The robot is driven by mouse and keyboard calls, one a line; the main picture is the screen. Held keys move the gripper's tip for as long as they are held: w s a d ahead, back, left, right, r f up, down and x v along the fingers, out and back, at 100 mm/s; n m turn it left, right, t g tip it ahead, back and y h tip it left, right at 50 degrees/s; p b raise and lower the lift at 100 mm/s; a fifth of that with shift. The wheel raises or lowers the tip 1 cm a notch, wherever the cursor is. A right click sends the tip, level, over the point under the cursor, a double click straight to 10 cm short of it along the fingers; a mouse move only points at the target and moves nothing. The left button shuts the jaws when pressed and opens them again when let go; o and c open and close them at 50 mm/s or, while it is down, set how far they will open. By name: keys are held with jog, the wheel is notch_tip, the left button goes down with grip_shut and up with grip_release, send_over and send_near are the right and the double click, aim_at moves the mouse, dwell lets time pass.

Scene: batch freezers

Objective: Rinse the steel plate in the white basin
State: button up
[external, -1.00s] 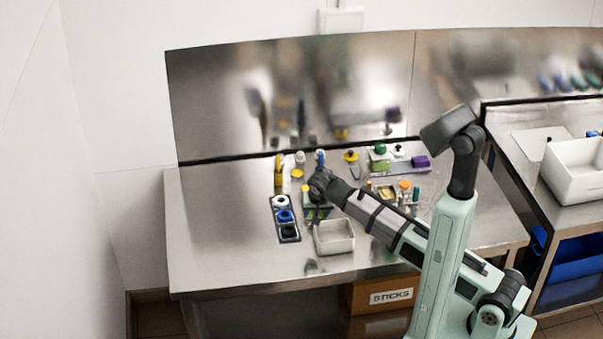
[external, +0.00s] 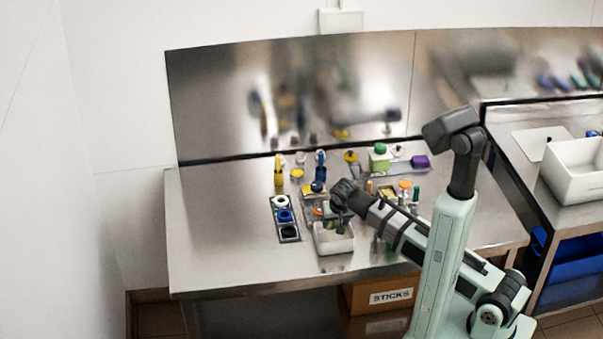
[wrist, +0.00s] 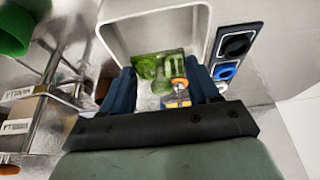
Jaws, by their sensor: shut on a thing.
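The white basin (external: 334,249) is a small square tub near the front middle of the bench. Its white inside and rim also show at the top of the wrist view (wrist: 118,42). My gripper (external: 338,222) points down over the basin. In the wrist view its dark blue fingers (wrist: 160,92) stand either side of a small shiny, squarish piece, which I take to be the steel plate (wrist: 147,101). Green, orange and blue patches show there, perhaps reflections. The fingers hide the plate's edges, and I cannot tell whether it touches the basin.
A dark rack (external: 271,206) with white, blue and black round pieces stands left of the basin. Yellow and blue bottles (external: 320,165), jars and a tray (external: 400,172) crowd behind. The bench's left side (external: 215,235) is clear.

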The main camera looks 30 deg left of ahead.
aim_at(335, 226)
jog(key=shift+f, duration=3.6)
jog(key=shift+r, duration=3.95)
jog(key=shift+r, duration=0.15)
jog(key=shift+r, duration=1.85)
